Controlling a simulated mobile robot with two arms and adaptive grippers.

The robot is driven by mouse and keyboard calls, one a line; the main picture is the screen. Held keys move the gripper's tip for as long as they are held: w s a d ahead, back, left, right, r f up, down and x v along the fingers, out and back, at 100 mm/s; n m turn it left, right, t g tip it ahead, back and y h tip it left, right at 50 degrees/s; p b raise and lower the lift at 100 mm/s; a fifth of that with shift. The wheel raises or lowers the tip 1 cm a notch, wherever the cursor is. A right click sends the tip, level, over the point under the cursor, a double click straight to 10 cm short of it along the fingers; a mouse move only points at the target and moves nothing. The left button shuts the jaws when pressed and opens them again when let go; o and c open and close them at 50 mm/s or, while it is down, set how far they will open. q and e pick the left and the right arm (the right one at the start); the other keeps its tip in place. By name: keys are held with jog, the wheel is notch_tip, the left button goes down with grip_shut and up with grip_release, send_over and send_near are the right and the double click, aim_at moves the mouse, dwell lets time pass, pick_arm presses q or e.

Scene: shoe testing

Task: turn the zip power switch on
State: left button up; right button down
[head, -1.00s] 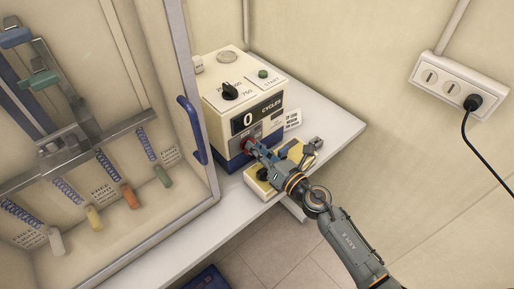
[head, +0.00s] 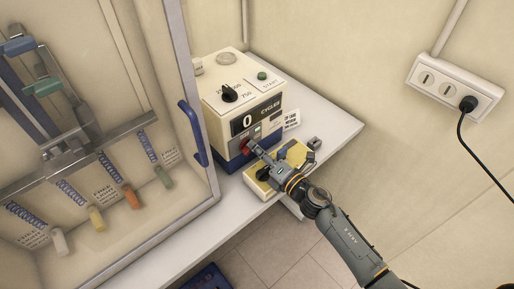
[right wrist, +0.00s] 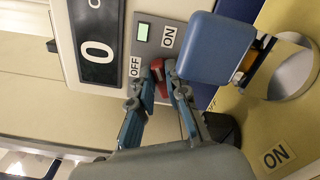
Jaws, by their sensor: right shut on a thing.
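The power switch is a red lever (head: 246,147) low on the front of the cream and blue cycle counter box (head: 227,115). It also shows in the right wrist view (right wrist: 157,72), between OFF and ON labels, with its tip toward the OFF side in that picture. My right gripper (head: 252,147) is shut on the red lever. In the right wrist view its two fingertips (right wrist: 160,70) close around the lever and hide part of it. A pale green indicator (right wrist: 143,32) shows beside the labels. My left gripper is not in view.
A yellow unit (head: 258,184) with a black knob stands under my right gripper. A blue block (right wrist: 215,48) is close beside the fingers. A glass-walled cabinet with a blue handle (head: 193,131) is on the left. The shelf's right part (head: 330,125) is clear.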

jog(key=shift+m, duration=0.4)
jog(key=c, duration=1.3)
grip_release()
jog(key=shift+r, duration=4.95)
